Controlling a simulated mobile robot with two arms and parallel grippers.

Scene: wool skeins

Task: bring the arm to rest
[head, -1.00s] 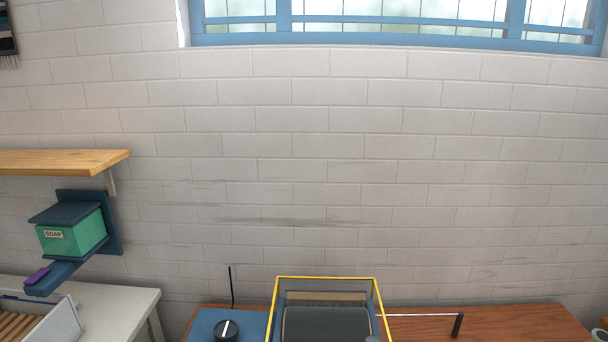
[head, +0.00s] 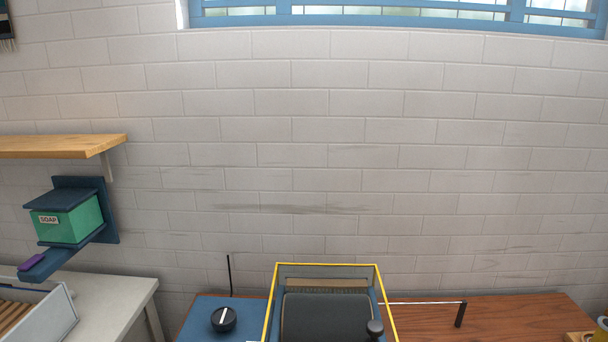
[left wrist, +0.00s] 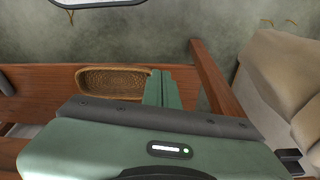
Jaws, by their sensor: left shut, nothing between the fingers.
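My left gripper (left wrist: 161,90) shows in the left wrist view, with its green body across the lower part of the picture. Its two green fingers are together with nothing between them. A shallow woven basket (left wrist: 108,82) lies beyond and to the left of the fingers, beside wooden boards. I cannot tell how far the fingers are from it. Neither of my grippers shows in the head view, and my right gripper is in no view.
In the head view a yellow-edged frame (head: 327,265) stands around a dark machine on a wooden bench (head: 530,306). At left are a green soap box (head: 75,223), a wooden shelf (head: 55,146) and a white tray (head: 62,310) on a pale table (head: 118,290).

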